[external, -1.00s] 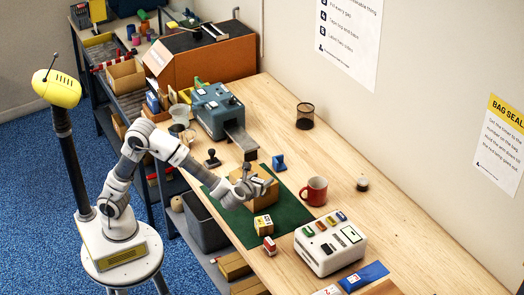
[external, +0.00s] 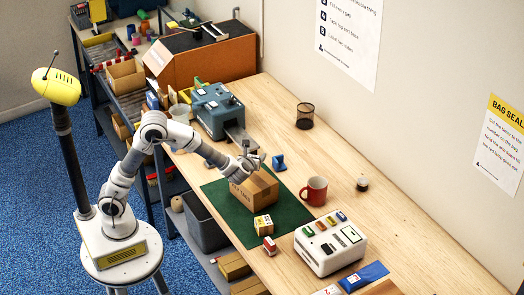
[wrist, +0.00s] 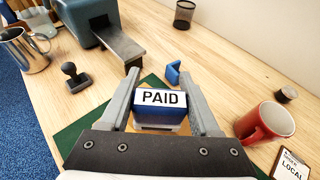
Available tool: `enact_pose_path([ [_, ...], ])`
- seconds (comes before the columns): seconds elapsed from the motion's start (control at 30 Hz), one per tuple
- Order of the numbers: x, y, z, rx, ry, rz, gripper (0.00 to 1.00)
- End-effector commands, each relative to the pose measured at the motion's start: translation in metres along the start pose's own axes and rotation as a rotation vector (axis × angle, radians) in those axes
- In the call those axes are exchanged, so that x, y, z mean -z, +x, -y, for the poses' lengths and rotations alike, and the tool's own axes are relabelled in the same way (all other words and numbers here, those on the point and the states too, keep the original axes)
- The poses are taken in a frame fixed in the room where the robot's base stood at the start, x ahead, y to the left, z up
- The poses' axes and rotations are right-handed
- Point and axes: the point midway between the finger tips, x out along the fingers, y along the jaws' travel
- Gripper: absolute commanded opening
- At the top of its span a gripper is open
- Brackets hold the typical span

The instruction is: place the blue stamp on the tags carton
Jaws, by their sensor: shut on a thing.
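The blue stamp (wrist: 161,105) has a white face lettered PAID and a blue body. It sits between the two fingers of my gripper (wrist: 163,112) in the wrist view, and the gripper is shut on it. In the external view my gripper (external: 254,163) is over the far part of the tags carton (external: 250,195), a brown box with dark lettering on its near side. The carton stands on the green mat (external: 288,213). In the wrist view the stamp hides most of the carton, so I cannot tell whether they touch.
A red mug (external: 314,191) stands right of the carton. A small blue object (external: 278,162) is behind it. A small yellow-and-white box (external: 263,225) and a red-and-white item (external: 269,245) are in front. A dark-handled stamp (wrist: 75,77) stands at the left.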

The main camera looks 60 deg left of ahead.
Motion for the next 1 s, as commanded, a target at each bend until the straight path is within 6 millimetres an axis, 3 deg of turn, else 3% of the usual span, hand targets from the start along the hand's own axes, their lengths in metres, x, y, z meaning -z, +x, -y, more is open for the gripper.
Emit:
enact_pose_path([
  [0.33, 0.035, 0.016, 0.000, 0.000, 0.001, 0.000, 0.07],
  [0.73, 0.041, 0.019, 0.000, 0.001, 0.000, 0.000, 0.07],
  [0.77, 0.041, 0.019, 0.000, 0.001, 0.000, 0.000, 0.65],
  [0.9, 0.040, 0.018, 0.000, 0.001, 0.000, 0.000, 0.90],
  [1.0, 0.040, 0.018, 0.000, 0.001, 0.000, 0.000, 0.93],
])
